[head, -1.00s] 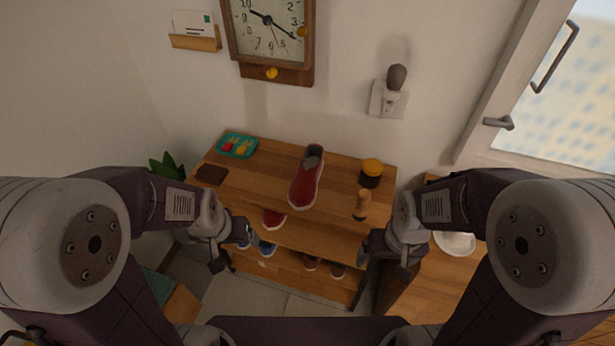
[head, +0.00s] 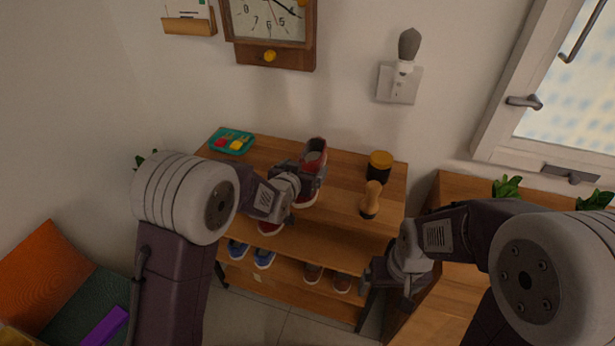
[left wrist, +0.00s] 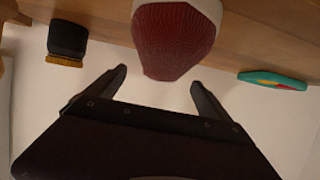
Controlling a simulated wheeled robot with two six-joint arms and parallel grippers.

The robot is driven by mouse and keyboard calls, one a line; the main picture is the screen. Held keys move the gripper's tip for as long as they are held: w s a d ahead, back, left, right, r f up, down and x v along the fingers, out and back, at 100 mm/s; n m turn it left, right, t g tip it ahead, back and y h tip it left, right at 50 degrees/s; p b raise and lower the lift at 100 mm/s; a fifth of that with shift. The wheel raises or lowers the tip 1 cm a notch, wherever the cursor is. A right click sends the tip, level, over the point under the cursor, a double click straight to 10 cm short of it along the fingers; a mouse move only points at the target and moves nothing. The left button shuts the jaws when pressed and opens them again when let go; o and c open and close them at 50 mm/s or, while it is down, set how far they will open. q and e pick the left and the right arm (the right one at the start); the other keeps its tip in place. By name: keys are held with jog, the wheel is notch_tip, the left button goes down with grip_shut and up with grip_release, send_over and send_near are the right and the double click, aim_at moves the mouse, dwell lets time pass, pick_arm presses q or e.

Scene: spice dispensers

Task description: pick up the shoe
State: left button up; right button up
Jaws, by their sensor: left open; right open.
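The red shoe (head: 315,148) with a pale sole stands on the top of the wooden shoe rack. My left gripper (head: 308,175) is open at the shoe and hides part of it in the head view. In the left wrist view the red toe (left wrist: 172,45) shows at the top, between the two spread fingertips of the left gripper (left wrist: 158,78). I cannot tell whether the fingers touch it. My right gripper (head: 388,284) is open and empty, low in front of the rack's right side.
On the rack top (head: 345,190) are a teal tray (head: 232,141), a dark jar with a yellow lid (head: 379,167) and a wooden-handled brush (head: 371,200). Below are another red shoe (head: 270,228), blue shoes (head: 264,258) and brown shoes (head: 314,272). A cabinet (head: 450,192) stands at right.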

aim_at(305, 165)
pick_arm(q)
jog(key=x, duration=0.5)
jog(key=shift+w+a+f, duration=0.15)
jog(key=shift+w+f, duration=0.05)
jog(key=shift+s+r, duration=0.1)
jog(key=c, duration=1.5)
jog(key=shift+r, duration=0.1)
jog(key=shift+c, duration=1.2)
